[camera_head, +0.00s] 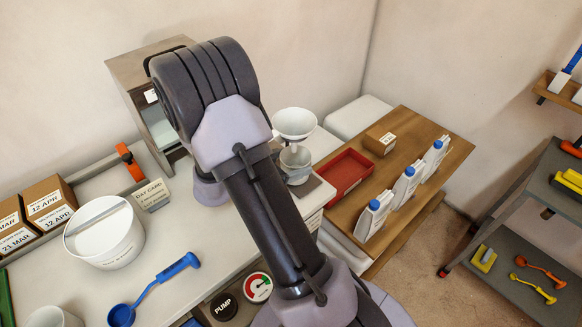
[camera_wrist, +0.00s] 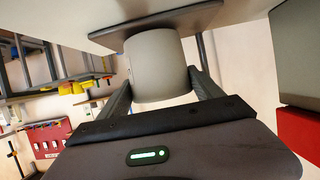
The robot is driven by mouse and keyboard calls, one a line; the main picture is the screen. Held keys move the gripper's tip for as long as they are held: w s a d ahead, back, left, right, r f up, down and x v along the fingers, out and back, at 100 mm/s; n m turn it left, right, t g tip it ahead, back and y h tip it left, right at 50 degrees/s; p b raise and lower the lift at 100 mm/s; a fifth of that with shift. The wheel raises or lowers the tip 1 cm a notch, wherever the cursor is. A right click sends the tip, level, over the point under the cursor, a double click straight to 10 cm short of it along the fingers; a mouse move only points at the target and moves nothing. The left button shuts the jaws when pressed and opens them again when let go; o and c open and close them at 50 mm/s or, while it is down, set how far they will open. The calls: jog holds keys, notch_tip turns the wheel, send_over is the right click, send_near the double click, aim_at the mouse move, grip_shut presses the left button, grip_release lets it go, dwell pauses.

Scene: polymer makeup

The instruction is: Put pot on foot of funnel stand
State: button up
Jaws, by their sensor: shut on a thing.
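A grey pot (camera_head: 295,160) is below the white funnel (camera_head: 294,122) of the funnel stand in the head view. In the wrist view the pot (camera_wrist: 158,55) sits between the two fingers of my gripper (camera_wrist: 160,80), which is shut on it. The dark flat foot (camera_head: 316,190) of the stand lies beneath the pot. The foot also shows in the wrist view (camera_wrist: 203,19), right against the pot's end. I cannot tell whether the pot rests on it or is just above. My arm hides the gripper and part of the pot's surroundings in the head view.
A white bucket (camera_head: 104,239), a blue ladle (camera_head: 155,285) and a day card (camera_head: 151,195) are on the bench left of my arm. A red tray (camera_head: 345,172) and several white bottles stand on the wooden table (camera_head: 398,140) at right. A cabinet (camera_head: 130,75) stands behind my arm.

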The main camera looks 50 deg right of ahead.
jog(key=shift+w+a+f, duration=0.1)
jog(key=shift+w+a, duration=0.05)
jog(key=shift+a, duration=0.05)
jog(key=shift+d+f, duration=0.1)
jog(key=shift+f, duration=0.1)
jog(key=o, duration=1.6)
jog(key=shift+c, duration=0.2)
jog(key=shift+r, duration=0.1)
